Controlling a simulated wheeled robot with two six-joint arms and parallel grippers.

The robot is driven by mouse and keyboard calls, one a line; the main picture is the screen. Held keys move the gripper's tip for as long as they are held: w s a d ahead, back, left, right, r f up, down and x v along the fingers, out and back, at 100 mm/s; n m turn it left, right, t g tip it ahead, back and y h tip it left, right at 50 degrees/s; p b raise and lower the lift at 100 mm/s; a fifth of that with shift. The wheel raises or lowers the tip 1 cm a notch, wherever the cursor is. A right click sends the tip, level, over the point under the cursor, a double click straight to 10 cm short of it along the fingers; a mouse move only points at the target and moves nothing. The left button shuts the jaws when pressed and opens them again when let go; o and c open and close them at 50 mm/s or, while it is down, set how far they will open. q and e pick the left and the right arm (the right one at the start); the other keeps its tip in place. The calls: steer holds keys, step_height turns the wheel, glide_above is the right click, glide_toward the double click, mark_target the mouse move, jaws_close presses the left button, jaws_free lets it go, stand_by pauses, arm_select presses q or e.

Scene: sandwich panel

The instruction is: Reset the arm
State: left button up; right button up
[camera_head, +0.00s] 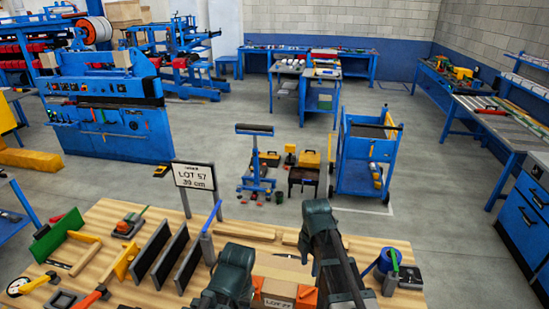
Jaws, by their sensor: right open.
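My right gripper (322,240) is dark and stands over the right half of the wooden workbench top (335,296). It is open, and I see nothing held in it. Its arm runs down to the bottom edge. Another dark part of my own body shows to its left, at the front of the bench. I cannot make out my left gripper. Between these dark parts lies a pale block with a label reading LOT and orange pieces (306,297) at its ends. The dark parts hide some of the block.
Dark upright panels (150,251) stand on the bench left of centre. A sign (195,177) reading LOT 57, 39 cm rises behind them. A blue roll (386,260) sits at the right edge.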

steer(key=s+a+f+m+b, duration=0.5)
steer(key=s+f+m+b, duration=0.2)
steer(key=f+m+b, duration=0.2)
steer(key=s+a+f+m+h+b, duration=0.1)
steer(key=s+a+f+m+b, duration=0.4)
steer(key=s+f+m+b, duration=0.2)
step_height(320, 180, down, 2)
steer(key=m+b, duration=0.2)
steer(key=m, duration=0.1)
steer(key=shift+s+a+f+m, duration=0.15)
steer(key=shift+a+m, duration=0.05)
steer(key=shift+m, duration=0.1)
steer(key=shift+a, duration=0.1)
